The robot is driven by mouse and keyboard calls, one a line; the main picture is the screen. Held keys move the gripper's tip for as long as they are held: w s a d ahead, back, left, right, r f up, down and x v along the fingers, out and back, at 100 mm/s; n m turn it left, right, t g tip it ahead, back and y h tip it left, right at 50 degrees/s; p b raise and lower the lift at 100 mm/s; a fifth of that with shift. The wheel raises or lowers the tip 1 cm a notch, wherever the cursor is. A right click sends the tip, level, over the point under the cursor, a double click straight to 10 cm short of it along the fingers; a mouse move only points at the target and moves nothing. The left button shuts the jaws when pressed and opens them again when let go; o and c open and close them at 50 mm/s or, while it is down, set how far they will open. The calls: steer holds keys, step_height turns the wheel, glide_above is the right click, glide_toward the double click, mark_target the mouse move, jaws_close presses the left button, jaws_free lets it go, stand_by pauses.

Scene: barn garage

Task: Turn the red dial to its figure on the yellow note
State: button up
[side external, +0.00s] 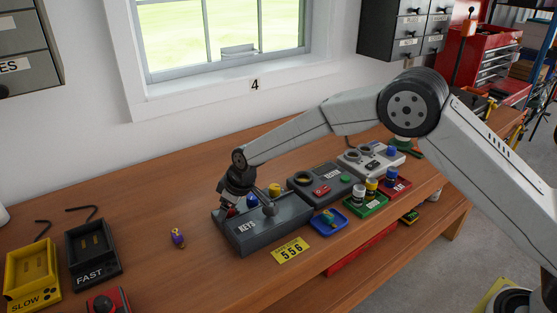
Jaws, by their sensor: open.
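The red dial (231,212) shows only in part on the left end of the dark grey box marked KEYS (260,236). A blue knob (252,201) and a yellow knob (274,190) stand to its right on the same box. My gripper (246,207) is open, low over the left part of the box, and partly hides the red dial. I cannot tell whether it touches the dial. The dial's pointer and marks are too small to read. The yellow note (290,250) lies in front of the box and reads 556 in large figures.
A purple and yellow figure (178,238) stands left of the box. Chargers marked SLOW (34,276) and FAST (92,254) and a red button box (107,302) are farther left. Blue (328,222), green (366,208) and red (396,188) trays and grey panels (325,184) stand right.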

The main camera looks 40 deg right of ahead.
jaws_close()
steer(key=shift+m, duration=0.6)
steer(key=shift+m+h, duration=0.9)
steer(key=shift+m, duration=0.7)
steer(key=m, duration=0.2)
steer(key=m+h, duration=0.1)
steer(key=m, duration=0.1)
steer(key=shift+a+h, duration=0.15)
steer(key=shift+h, duration=0.15)
steer(key=m+h, duration=0.1)
steer(key=m, duration=0.4)
steer(key=shift+a+f+h, duration=0.1)
steer(key=shift+h, duration=0.3)
steer(key=m+g+h, duration=0.1)
steer(key=m, duration=0.3)
steer(key=shift+w+g, duration=0.1)
steer(key=shift+g, duration=0.3)
steer(key=shift+m, duration=0.3)
